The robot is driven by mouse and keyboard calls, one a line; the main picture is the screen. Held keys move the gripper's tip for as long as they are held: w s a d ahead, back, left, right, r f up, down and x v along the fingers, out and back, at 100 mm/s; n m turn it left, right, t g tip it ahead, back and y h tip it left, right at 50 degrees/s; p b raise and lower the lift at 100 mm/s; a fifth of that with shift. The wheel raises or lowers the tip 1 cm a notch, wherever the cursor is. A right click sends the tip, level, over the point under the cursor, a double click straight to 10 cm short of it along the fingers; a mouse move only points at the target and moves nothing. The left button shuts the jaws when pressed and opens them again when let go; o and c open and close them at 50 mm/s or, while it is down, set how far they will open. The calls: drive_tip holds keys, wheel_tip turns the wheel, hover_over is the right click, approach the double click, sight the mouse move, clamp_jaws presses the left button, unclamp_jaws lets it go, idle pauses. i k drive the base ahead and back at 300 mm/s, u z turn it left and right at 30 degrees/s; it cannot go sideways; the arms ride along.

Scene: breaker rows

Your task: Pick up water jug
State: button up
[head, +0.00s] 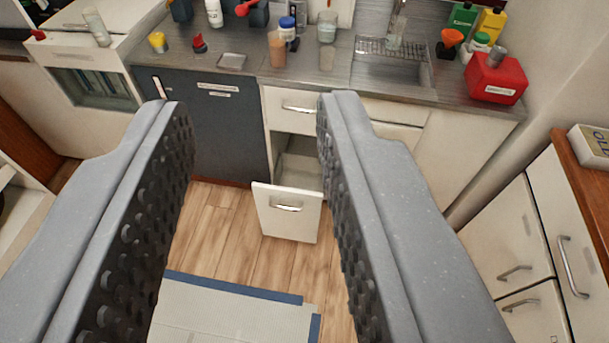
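My gripper (252,112) is open and empty, its two grey fingers with studded black pads spread wide in the foreground. No thing is clearly marked as a water jug. A clear vessel (327,27) stands upright at the back of the counter, near the middle. Another clear vessel (97,27) stands on the white unit at the far left. A red canister (496,78) with a grey cap and white label sits at the counter's right end. All are beyond the fingers and apart from them. I cannot tell which one is the jug.
The grey counter (345,75) also holds a brownish cup (277,50), bottles and a sink (392,72). A white drawer (288,210) stands pulled out below it. Cabinets with handles (540,260) stand at the right. Wooden floor and a pale mat (225,315) lie between.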

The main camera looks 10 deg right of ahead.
sight(398, 24)
drive_tip(key=z, duration=0.25)
drive_tip(key=i, duration=0.4)
drive_tip(key=z, duration=0.8)
drive_tip(key=i, duration=2.6)
drive_tip(key=u, duration=0.55)
